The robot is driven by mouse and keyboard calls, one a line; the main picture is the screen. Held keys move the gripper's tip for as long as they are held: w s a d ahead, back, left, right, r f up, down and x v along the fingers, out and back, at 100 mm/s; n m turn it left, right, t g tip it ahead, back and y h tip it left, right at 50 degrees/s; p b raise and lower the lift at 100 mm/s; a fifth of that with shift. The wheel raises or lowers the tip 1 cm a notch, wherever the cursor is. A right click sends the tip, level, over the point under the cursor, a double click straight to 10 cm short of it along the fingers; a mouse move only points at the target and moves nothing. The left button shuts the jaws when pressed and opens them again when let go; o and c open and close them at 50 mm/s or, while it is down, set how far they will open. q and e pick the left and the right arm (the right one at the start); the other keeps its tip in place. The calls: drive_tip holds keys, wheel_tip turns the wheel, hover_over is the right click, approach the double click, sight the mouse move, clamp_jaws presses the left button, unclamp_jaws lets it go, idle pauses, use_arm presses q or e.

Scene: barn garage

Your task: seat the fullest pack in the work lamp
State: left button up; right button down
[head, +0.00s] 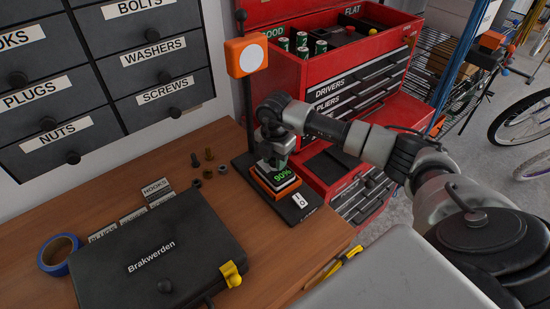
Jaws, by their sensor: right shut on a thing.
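The work lamp (246,57) stands at the right back of the wooden bench, with an orange head, a white face and a black pole. Its black base (304,203) carries a white switch plate and an orange-edged holder. A dark pack (282,177) showing a green "90%" sits at the holder. I cannot tell whether it is fully down. My right gripper (274,157) points down and is shut on the top of this pack. The fingertips are partly hidden by the wrist. My left gripper is not in view.
A red tool chest (340,62) behind my right arm has sections marked "GOOD", with several green cells, and "FLAT". A black Brakwerden case (150,262), blue tape (59,254), small bolts (208,154) and label plates are on the bench. Bare wood lies between case and lamp base.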

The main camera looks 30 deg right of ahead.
drive_tip(key=shift+f, duration=0.3)
drive_tip(key=shift+c, duration=0.8)
unclamp_jaws()
drive_tip(key=shift+r, duration=0.1)
drive_tip(key=shift+r+p, duration=3)
drive_tip(key=shift+r, duration=1.45)
